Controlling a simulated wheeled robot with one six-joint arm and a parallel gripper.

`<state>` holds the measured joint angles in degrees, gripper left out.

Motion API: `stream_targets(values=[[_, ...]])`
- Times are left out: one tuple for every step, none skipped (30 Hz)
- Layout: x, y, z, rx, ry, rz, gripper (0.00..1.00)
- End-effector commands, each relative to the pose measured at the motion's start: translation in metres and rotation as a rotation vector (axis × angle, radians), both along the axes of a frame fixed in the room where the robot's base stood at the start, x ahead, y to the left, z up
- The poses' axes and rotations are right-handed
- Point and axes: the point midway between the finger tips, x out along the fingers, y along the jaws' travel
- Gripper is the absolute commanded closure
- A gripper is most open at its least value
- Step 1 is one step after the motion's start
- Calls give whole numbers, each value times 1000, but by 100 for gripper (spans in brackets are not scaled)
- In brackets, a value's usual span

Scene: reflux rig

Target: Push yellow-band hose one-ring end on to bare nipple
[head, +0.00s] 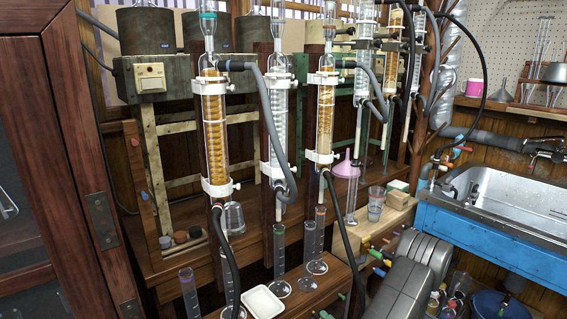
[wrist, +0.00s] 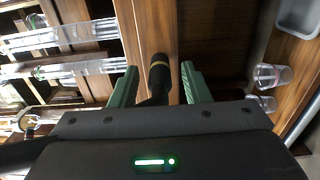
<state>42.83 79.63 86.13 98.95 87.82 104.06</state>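In the wrist view my gripper (wrist: 158,68) has its two green fingers apart. A dark hose end with one yellowish ring (wrist: 159,72) lies between them, with a visible gap on each side. The hose runs back from this end toward the gripper body, which hides the rest. In the head view my gripper cannot be made out. Black hoses hang from the left amber condenser (head: 213,130) and the middle amber condenser (head: 325,115). A clear coiled condenser (head: 279,120) stands between them. I cannot tell which nipple is bare.
Measuring cylinders (head: 189,292) and a white tray (head: 263,302) stand on the low wooden bench. A glass beaker (head: 376,204) and a pink funnel (head: 347,167) are farther right. A blue-framed sink (head: 500,235) is at the right. A dark wooden door (head: 90,150) bounds the left.

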Motion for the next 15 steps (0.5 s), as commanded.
stream_targets(values=[[0, 0, 0, 0, 0, 0, 65], [0, 0, 0, 0, 0, 0, 71], [0, 0, 0, 0, 0, 0, 79], [0, 0, 0, 0, 0, 0, 85], [0, 0, 0, 0, 0, 0, 91], [0, 0, 0, 0, 0, 0, 98], [0, 0, 0, 0, 0, 0, 100], [0, 0, 0, 0, 0, 0, 100], [0, 0, 0, 0, 0, 0, 100], [0, 0, 0, 0, 0, 0, 100], [0, 0, 0, 0, 0, 0, 100], [0, 0, 0, 0, 0, 0, 100], [0, -1, 0, 0, 0, 0, 100], [-1, -1, 0, 0, 0, 0, 100], [-2, -2, 0, 0, 0, -1, 100]])
